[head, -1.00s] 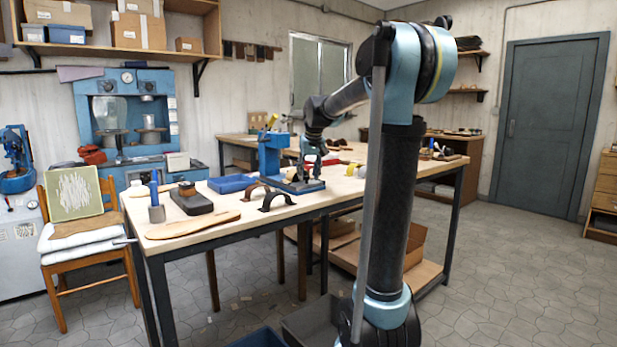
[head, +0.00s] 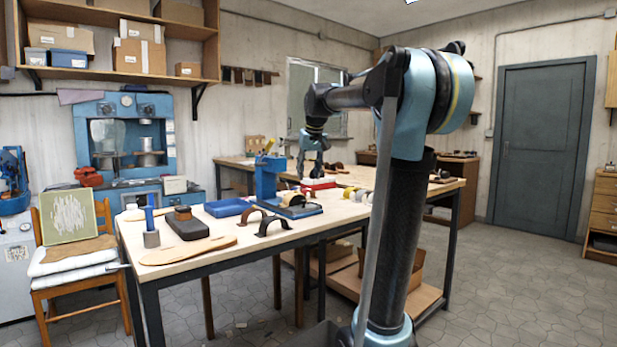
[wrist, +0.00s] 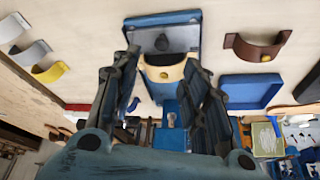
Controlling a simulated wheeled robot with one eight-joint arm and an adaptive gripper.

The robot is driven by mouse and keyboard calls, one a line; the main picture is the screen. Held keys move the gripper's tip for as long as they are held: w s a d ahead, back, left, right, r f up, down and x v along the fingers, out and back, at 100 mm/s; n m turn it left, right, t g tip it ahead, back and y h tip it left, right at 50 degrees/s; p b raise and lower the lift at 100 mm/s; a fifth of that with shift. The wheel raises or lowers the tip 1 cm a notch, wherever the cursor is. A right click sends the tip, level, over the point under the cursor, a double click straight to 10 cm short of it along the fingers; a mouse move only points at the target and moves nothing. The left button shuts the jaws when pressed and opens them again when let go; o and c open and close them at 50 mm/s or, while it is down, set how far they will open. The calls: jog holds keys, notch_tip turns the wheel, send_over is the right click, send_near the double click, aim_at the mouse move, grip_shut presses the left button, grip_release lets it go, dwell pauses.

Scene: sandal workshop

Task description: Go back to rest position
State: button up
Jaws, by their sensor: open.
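My gripper (head: 311,172) hangs from my bent arm above the worktable (head: 140,262), just up and to the right of the blue hand press (head: 266,178) in the head view. Its fingers are apart and empty; they also show in the wrist view (wrist: 162,62). A cream curved strap with a yellow button (wrist: 165,72) sits at the blue press base (wrist: 165,20), seen between the fingers but apart from them. In the head view the strap (head: 292,198) stands on that base. A dark piece on the base is partly visible in the wrist view.
On the table are a flat blue tray (head: 228,207), two brown straps (head: 272,226), a tan sole (head: 188,250), a dark block (head: 185,226) and a blue-handled tool (head: 151,236). More straps (wrist: 50,73) lie on the table. Open floor (head: 490,270) lies to the right.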

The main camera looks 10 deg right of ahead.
jog(key=shift+s+f, duration=0.1)
jog(key=s+d+f, duration=0.2)
jog(key=s+f, duration=0.9)
jog(key=s, duration=0.1)
jog(key=s+d+f+m+g, duration=0.1)
jog(key=s+d+f, duration=0.2)
jog(key=s+f, duration=0.9)
jog(key=s+d+f+m+g, duration=0.1)
jog(key=s+d+f, duration=0.1)
jog(key=s+f, duration=1)
jog(key=shift+s+d+h, duration=0.35)
jog(key=shift+s+h, duration=0.05)
jog(key=shift+s, duration=0.2)
jog(key=shift+w+f, duration=0.25)
jog(key=shift+w, duration=0.25)
